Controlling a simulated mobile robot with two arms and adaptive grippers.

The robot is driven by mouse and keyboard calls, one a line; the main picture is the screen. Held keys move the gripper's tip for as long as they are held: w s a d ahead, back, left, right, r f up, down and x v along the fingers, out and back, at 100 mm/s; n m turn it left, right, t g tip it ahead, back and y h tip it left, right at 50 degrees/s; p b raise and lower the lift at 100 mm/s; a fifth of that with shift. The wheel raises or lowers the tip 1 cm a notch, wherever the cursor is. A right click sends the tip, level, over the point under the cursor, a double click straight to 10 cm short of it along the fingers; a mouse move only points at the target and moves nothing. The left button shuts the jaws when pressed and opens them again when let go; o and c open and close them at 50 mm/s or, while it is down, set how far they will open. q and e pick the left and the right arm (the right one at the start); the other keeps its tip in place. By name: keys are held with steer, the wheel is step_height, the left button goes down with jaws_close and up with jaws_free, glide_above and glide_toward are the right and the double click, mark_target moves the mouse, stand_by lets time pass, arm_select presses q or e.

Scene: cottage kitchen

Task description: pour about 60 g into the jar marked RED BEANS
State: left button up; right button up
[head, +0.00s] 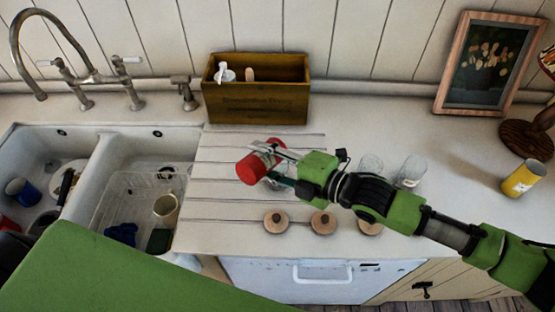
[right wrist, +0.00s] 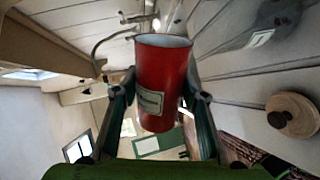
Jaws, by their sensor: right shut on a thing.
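My right gripper (head: 277,165) is shut on a red can (head: 256,167) with a pale label, above the ribbed drainboard. The can lies tilted well over, its red end toward the left. In the right wrist view the red can (right wrist: 162,85) sits between the two fingers, its label unreadable; what is inside cannot be seen. A clear glass jar (head: 279,186) shows partly below the can and gripper, mostly hidden. Two more glass jars, one (head: 370,165) and another (head: 411,170), stand right of the gripper behind the arm. No jar marking is readable. My left gripper is not in view.
Wooden knobbed lids (head: 322,222) lie in a row at the counter's front. A wooden box (head: 257,92) stands behind. A yellow can (head: 523,178), a lamp and a framed picture (head: 487,65) are at right. The double sink (head: 100,165) with dishes is at left.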

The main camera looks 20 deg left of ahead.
steer(key=shift+w, duration=0.2)
steer(key=shift+s+r, duration=0.15)
steer(key=shift+w+m, duration=0.2)
steer(key=shift+m, duration=0.1)
steer(key=shift+s+r+b, duration=0.1)
steer(key=shift+b, duration=0.25)
steer(key=shift+w+d, duration=0.1)
steer(key=shift+w, duration=0.1)
steer(key=shift+s+m+g, duration=0.1)
steer(key=shift+m+g, duration=0.2)
steer(key=shift+w+b, duration=0.2)
steer(key=shift+b, duration=0.1)
steer(key=shift+s+r, duration=0.15)
steer(key=shift+w+d, duration=0.1)
steer(key=shift+w, duration=0.15)
